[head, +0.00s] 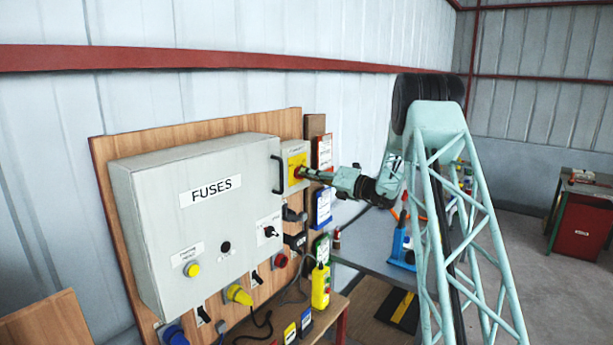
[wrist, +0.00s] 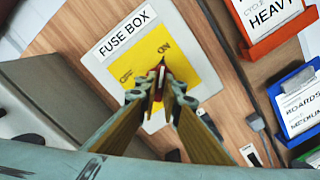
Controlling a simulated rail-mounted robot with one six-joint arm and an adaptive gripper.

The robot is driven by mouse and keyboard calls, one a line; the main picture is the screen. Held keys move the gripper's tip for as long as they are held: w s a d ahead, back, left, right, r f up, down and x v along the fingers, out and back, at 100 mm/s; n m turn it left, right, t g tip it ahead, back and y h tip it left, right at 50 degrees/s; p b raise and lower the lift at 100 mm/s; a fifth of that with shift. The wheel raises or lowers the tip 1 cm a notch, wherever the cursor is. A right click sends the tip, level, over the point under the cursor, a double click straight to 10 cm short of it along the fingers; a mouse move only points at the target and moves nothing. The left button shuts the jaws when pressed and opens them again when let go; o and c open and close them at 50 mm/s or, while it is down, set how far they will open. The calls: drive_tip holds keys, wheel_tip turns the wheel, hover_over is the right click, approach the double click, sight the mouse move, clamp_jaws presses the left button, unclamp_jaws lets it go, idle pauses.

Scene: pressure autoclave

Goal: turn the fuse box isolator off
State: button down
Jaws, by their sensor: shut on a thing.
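The fuse box isolator (head: 295,160) is a small pale box with a yellow plate, right of the large grey FUSES box (head: 200,215). In the wrist view its white plate reads FUSE BOX and its yellow panel (wrist: 130,62) has ON at the upper right and a smaller mark at the left. The red isolator knob (wrist: 161,73) is at the panel's middle, mostly hidden by the fingers; its tip seems to point towards ON. My gripper (head: 306,174) reaches in from the right, and in the wrist view its fingertips (wrist: 160,92) are shut on the knob.
A dark handle (head: 276,174) on the FUSES box stands just left of the isolator. Black sockets and cables sit beneath. Open floor lies to the far right.

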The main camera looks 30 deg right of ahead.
drive_tip(key=shift+f+n+b, duration=0.1)
drive_tip(key=shift+n+b, duration=0.5)
drive_tip(key=shift+b, duration=0.45)
drive_tip(key=n+b, duration=0.5)
drive_tip(key=b, duration=0.2)
drive_tip(key=n+b, duration=0.5)
drive_tip(key=b, duration=0.3)
drive_tip(key=n+b, duration=0.6)
drive_tip(key=b, duration=0.2)
drive_tip(key=shift+s+a, duration=0.15)
drive_tip(key=shift+a, duration=0.1)
drive_tip(key=shift+n+b, duration=0.4)
drive_tip(key=shift+b, duration=0.25)
drive_tip(key=c, duration=3.1)
unclamp_jaws()
drive_tip(key=shift+o, duration=0.2)
drive_tip(key=shift+s, duration=0.1)
